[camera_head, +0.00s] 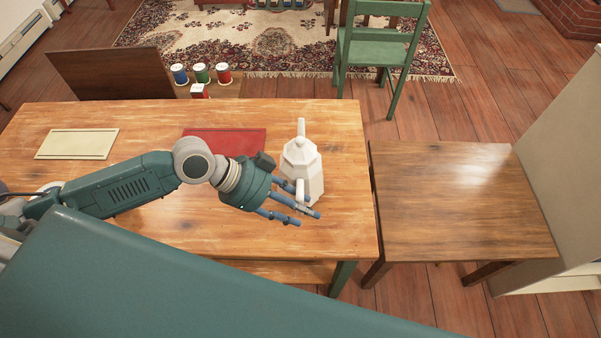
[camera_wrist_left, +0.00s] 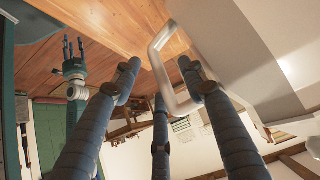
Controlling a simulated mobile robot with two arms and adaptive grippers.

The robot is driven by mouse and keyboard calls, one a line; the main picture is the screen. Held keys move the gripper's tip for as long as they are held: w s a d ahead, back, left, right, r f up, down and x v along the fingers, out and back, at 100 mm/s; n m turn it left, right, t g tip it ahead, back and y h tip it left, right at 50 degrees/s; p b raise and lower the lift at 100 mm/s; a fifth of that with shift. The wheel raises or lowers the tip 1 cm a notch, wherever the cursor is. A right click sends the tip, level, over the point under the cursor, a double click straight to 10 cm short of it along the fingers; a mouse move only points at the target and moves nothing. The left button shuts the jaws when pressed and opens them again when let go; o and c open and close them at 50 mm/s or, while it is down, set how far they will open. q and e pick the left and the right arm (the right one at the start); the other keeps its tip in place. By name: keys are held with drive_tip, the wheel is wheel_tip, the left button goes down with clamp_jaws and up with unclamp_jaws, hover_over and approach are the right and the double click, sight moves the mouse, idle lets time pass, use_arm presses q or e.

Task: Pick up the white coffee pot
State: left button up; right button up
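The white coffee pot (camera_head: 303,168) stands upright near the right end of the wooden table (camera_head: 320,240). My left gripper (camera_head: 298,204) is at its near side, with blue-grey fingers partly in front of the pot. In the left wrist view, the pot (camera_wrist_left: 240,50) fills the upper right. Its looped handle (camera_wrist_left: 158,65) reaches in among the spread fingers of the left gripper (camera_wrist_left: 160,90); the fingers look open and not closed on it. Contact cannot be told. My right gripper (camera_wrist_left: 74,50) shows small in the left wrist view, fingers apart and empty; it is not in the head view.
A red mat (camera_head: 225,142) and a cream mat (camera_head: 77,144) lie on the table. Several colored cans (camera_head: 201,74) stand behind it. A darker brown table (camera_head: 460,200), bare, stands at the right. A green chair (camera_head: 380,50) stands behind.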

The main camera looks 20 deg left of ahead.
use_arm(q)
clamp_jaws()
drive_tip(key=shift+r, duration=0.1)
